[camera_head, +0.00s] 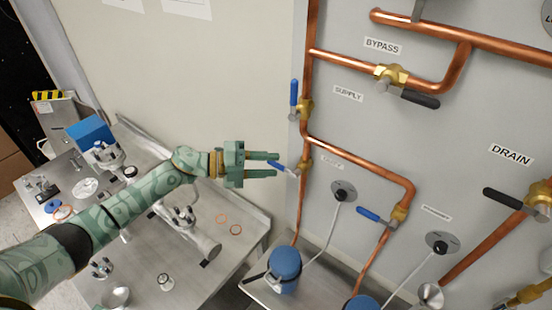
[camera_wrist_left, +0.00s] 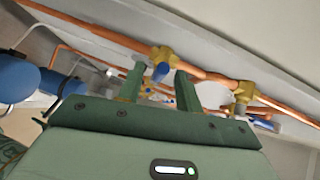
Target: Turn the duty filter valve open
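The duty valve (camera_head: 304,163) is a brass body on the vertical copper pipe, beside a small label too blurred to read surely. Its blue handle (camera_head: 278,166) points left, out from the pipe. My left gripper (camera_head: 277,164) is open, with its two green fingers pointing right at this valve and the blue handle's end near or between the fingertips. Contact cannot be told. In the left wrist view, the brass valve (camera_wrist_left: 163,53) and its blue handle (camera_wrist_left: 160,72) show between the two finger tips. My right gripper is not in view.
The supply valve (camera_head: 305,108) with an upright blue handle is just above. Another blue-handled valve (camera_head: 397,214) is lower right. Bypass (camera_head: 392,76) and drain (camera_head: 538,196) valves have black handles. Blue-topped canisters (camera_head: 285,263) stand below. A metal bench (camera_head: 235,250) lies under my left arm.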

